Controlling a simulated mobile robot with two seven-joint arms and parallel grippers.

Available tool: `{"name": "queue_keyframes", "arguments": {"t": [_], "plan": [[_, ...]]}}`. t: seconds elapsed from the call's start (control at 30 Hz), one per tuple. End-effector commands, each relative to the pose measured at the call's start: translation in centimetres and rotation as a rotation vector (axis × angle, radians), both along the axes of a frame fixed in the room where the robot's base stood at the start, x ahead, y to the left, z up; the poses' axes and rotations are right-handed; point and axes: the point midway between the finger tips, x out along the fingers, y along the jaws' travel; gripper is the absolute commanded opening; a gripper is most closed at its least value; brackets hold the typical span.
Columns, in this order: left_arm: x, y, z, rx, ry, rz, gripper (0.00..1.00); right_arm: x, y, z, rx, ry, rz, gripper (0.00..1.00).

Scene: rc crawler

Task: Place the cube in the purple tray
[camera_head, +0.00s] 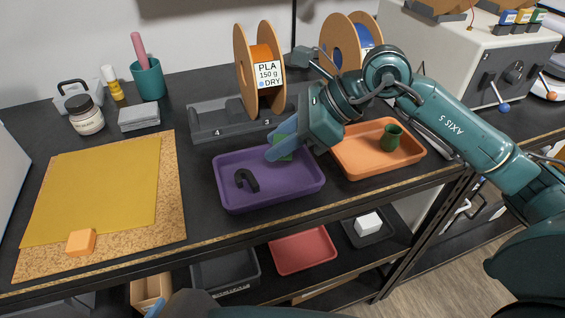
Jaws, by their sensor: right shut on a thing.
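My right gripper (281,150) reaches in from the right and points down over the back right part of the purple tray (290,188). It is shut on a small green cube (285,142), mostly hidden by the fingers. I cannot tell whether the cube touches the tray floor. A black hook-shaped piece (246,180) lies in the left part of the purple tray. An orange block (81,242) sits at the front of the yellow and cork mats.
An orange tray (353,166) holding a dark green cup-like piece (390,137) stands right of the purple tray. Filament spools (258,70) on a grey holder (212,122) stand behind. The lower shelf has a red tray (303,250) and a white block (368,222).

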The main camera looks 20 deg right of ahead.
Motion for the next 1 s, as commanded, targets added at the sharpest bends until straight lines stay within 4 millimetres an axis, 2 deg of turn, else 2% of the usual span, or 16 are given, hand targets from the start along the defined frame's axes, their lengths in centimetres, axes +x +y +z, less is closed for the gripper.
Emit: {"name": "queue_keyframes", "arguments": {"t": [0.23,0.43,0.8,0.83,1.0], "plan": [[0.0,0.2,0.1,0.003,-0.001,0.002,0.60,0.0,0.0,-2.2,0.000,0.002,0.000,0.03],[0.0,0.2,0.4,0.005,-0.004,0.003,0.60,0.0,0.0,-4.9,0.000,0.004,-0.001,0.03],[0.1,0.2,-0.1,0.000,-0.005,0.003,0.60,0.0,0.0,-5.6,0.001,-0.001,0.001,0.03],[0.1,0.1,0.0,-0.002,-0.005,0.003,0.60,0.0,0.0,-5.5,0.001,-0.001,0.001,0.29],[0.1,0.1,0.2,-0.003,-0.006,0.003,0.60,0.0,0.0,-5.4,0.000,0.000,0.000,0.43]]}}
